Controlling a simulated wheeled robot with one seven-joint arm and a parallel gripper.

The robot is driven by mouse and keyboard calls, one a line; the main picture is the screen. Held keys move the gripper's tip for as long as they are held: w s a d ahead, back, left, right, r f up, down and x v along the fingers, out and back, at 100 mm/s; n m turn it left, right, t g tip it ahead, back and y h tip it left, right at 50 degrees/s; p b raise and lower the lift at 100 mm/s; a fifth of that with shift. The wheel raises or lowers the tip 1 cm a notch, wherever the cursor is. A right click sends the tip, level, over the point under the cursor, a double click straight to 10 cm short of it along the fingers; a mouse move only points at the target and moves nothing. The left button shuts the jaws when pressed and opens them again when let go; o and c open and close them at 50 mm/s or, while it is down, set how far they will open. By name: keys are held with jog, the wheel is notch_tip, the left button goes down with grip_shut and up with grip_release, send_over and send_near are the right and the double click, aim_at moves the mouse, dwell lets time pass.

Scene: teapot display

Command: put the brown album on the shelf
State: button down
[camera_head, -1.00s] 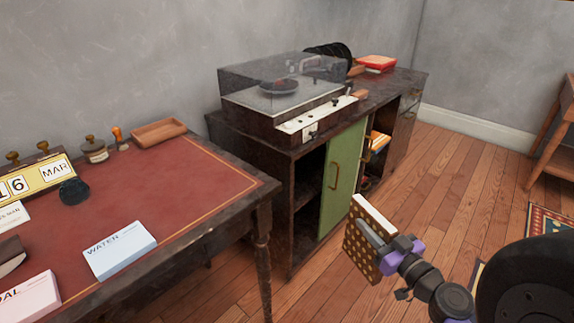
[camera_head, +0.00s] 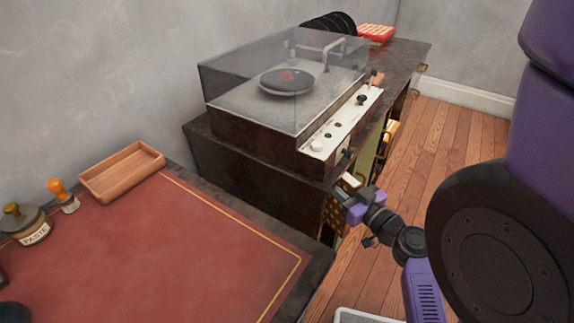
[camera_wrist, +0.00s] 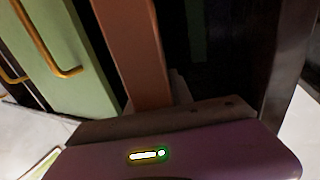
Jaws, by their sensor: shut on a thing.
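The brown album (camera_head: 333,213), with a light dot pattern and pale page edge, is in my gripper (camera_head: 348,192) at the front of the dark cabinet, below the record player. In the wrist view the album (camera_wrist: 130,45) shows as an upright reddish-brown slab rising from the gripper. The dark open compartment (camera_wrist: 215,45) of the cabinet is behind it and to its right. The green door (camera_wrist: 55,60) with brass handles is to its left. The shelf inside is too dark to make out, and the head view hides it. I cannot tell how far in the album is.
The record player (camera_head: 285,95) with its clear lid stands on the cabinet top (camera_head: 400,65). The red-topped desk (camera_head: 190,250) is close on the left, with a wooden tray (camera_head: 122,172). Wooden floor (camera_head: 450,140) is free to the right.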

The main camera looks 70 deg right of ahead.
jog(key=f+x, duration=0.3)
jog(key=x, duration=1.5)
jog(key=shift+w+d+f, duration=0.15)
jog(key=shift+f, duration=0.15)
jog(key=c, duration=1.1)
grip_release()
jog(key=shift+f, duration=0.1)
